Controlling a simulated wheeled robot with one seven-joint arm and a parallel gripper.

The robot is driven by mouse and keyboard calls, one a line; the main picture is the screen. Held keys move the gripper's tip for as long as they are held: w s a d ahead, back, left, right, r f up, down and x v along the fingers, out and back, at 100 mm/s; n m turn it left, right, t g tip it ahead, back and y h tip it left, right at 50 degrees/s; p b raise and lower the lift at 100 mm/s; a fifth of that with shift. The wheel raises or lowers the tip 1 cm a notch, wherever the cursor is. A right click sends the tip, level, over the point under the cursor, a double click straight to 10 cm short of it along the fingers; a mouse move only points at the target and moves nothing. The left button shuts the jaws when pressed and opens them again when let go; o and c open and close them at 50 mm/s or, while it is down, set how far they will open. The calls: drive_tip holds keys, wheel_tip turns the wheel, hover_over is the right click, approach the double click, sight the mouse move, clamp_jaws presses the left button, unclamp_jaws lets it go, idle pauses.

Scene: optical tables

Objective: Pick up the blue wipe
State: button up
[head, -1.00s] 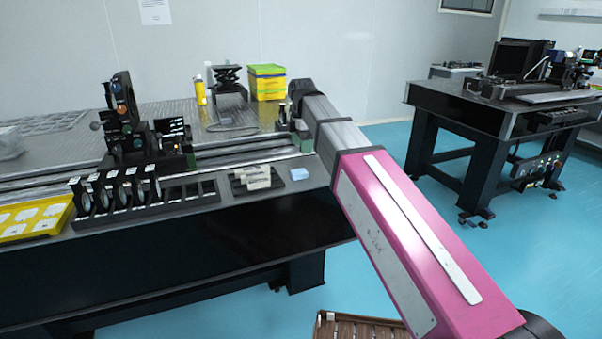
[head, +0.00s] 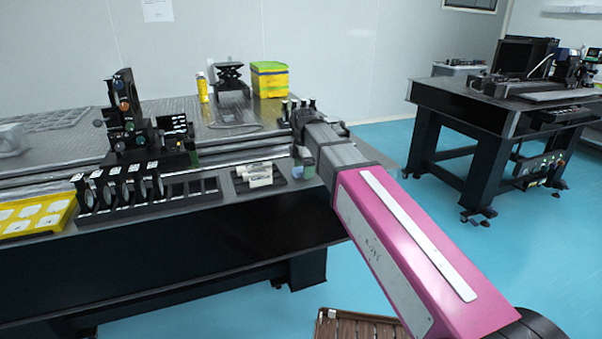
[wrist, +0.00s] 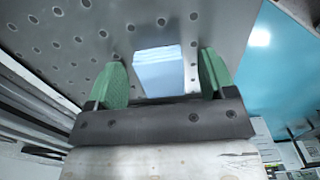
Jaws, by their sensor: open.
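The blue wipe (wrist: 158,70) is a pale blue folded pad lying on the perforated metal table top. In the wrist view it shows between the two green fingers of my gripper (wrist: 163,60), with a gap on each side. My gripper is open and nothing is clamped in it. In the head view, my gripper (head: 303,155) is low over the front edge of the table and the wipe is mostly hidden by it; only a small bluish patch shows there. I cannot tell how high the fingertips are above the table.
A dark tray with white pieces (head: 257,177) lies just left of my gripper. A black rack of round optics (head: 120,190) and a yellow tray (head: 38,215) stand further left. A yellow-green box (head: 269,80) and a yellow bottle (head: 202,88) stand behind.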

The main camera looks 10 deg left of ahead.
drive_tip(key=c, duration=1.1)
drive_tip(key=shift+o, duration=0.2)
drive_tip(key=shift+r, duration=0.1)
drive_tip(key=shift+r, duration=0.35)
wheel_tip(320, 180, up, 4)
drive_tip(key=shift+f, duration=0.25)
drive_tip(key=s+a+r, duration=0.6)
drive_tip(key=s, duration=0.4)
drive_tip(key=shift+r, duration=0.35)
drive_tip(key=shift+o, duration=0.5)
